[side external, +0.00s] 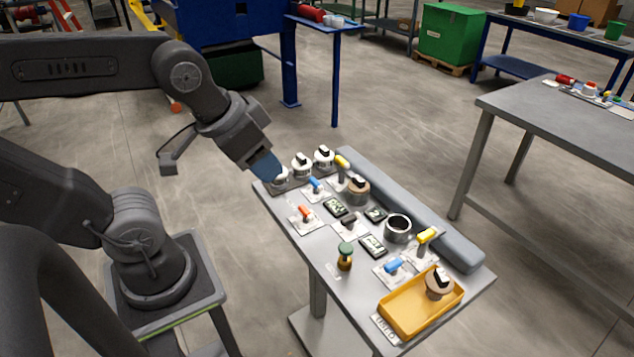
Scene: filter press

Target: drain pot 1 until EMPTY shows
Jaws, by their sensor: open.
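My gripper (267,168) has blue fingers and points down at the table's far left corner, over a white black-topped piece (280,181), which it partly hides. I cannot tell whether they touch. A tan black-topped piece (357,190) and an open steel ring (397,229) sit along the table's middle; which is pot 1 is not readable. Levers on plates are blue (315,184), orange (304,212), dark (349,220), yellow (341,162), a second blue (394,266) and a second yellow (427,236). Small dark displays (335,206), (375,214), (373,245) carry text too small to read.
Two more white black-topped pieces (302,166), (324,157) stand at the back left. A green-topped brass knob (345,256) stands in front. A yellow tray (402,322) marked USED holds another tan piece (438,285). A long grey bar (415,212) lines the back edge.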

